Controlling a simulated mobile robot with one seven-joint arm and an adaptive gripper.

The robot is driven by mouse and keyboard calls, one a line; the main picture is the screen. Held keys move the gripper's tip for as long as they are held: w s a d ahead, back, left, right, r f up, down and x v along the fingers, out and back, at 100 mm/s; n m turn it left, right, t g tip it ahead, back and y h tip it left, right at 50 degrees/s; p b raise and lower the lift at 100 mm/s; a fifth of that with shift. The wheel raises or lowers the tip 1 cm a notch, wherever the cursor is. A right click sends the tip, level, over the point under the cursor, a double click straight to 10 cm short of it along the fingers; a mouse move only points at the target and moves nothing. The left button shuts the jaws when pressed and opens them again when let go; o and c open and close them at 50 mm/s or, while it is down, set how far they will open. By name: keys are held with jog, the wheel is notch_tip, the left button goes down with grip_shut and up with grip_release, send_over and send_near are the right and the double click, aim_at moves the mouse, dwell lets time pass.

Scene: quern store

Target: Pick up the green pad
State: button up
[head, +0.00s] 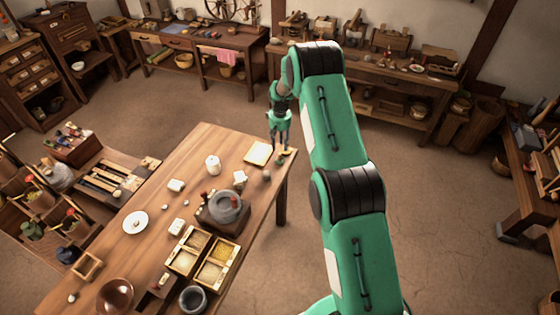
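My gripper (280,147) is at the far right corner of the wooden table (185,155), pointing down. Its two dark fingers look spread apart, with nothing clearly held between them. A small, flat yellowish-green thing (284,156) lies right below the fingertips near the table edge. It may be the green pad, but it is small and partly covered by the fingers. I cannot tell whether the fingers touch it.
On the table stand a stone quern (226,207), a divided wooden tray with grain (203,256), a white jar (213,165), a white plate (135,222) and a brown bowl (115,296). A round dark stone (266,175) lies near the gripper. Workbenches line the walls.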

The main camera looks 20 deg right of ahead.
aim_at(280, 154)
jog(key=shift+f, duration=0.9)
jog(key=shift+f, duration=0.1)
jog(key=shift+f, duration=2.5)
grip_shut()
